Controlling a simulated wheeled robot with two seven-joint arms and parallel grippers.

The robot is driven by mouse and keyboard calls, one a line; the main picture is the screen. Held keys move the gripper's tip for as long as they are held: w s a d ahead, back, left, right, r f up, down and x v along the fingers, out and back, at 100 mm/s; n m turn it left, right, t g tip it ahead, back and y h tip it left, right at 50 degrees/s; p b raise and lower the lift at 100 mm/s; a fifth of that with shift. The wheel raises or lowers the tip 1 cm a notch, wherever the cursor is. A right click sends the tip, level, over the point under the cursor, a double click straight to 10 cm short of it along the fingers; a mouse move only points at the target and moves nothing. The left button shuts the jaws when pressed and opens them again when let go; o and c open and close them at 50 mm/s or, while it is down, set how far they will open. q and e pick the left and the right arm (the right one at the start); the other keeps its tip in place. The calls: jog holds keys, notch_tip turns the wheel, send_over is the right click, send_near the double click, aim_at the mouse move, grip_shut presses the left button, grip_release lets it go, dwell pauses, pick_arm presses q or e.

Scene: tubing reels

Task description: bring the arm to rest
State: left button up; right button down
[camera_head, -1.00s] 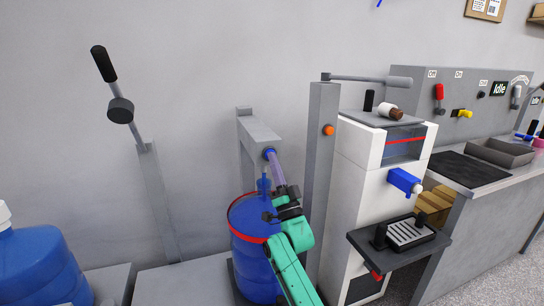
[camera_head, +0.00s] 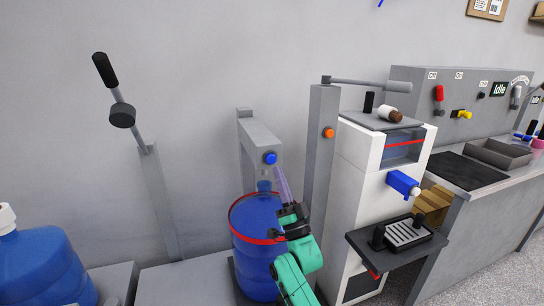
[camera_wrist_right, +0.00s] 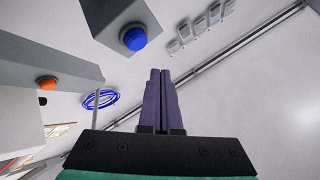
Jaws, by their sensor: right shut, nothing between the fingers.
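My right gripper (camera_head: 280,172), with purple fingers, a black body and a green arm, is in front of the blue barrel with the red rim (camera_head: 242,214). Its fingertips are just below and right of the blue button (camera_head: 270,158) on the grey post, apart from it. In the right wrist view the fingers (camera_wrist_right: 160,75) are closed together with nothing between them, and the blue button (camera_wrist_right: 134,38) shows beyond them to the upper left. My left gripper is not in view.
A grey post with an orange button (camera_head: 328,132) stands close on the right, beside a white dispenser (camera_head: 350,185) with a drip shelf (camera_head: 365,240). A counter (camera_head: 470,210) is at right.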

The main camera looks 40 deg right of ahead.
jog(key=shift+s+a, duration=0.25)
jog(key=shift+s, duration=0.5)
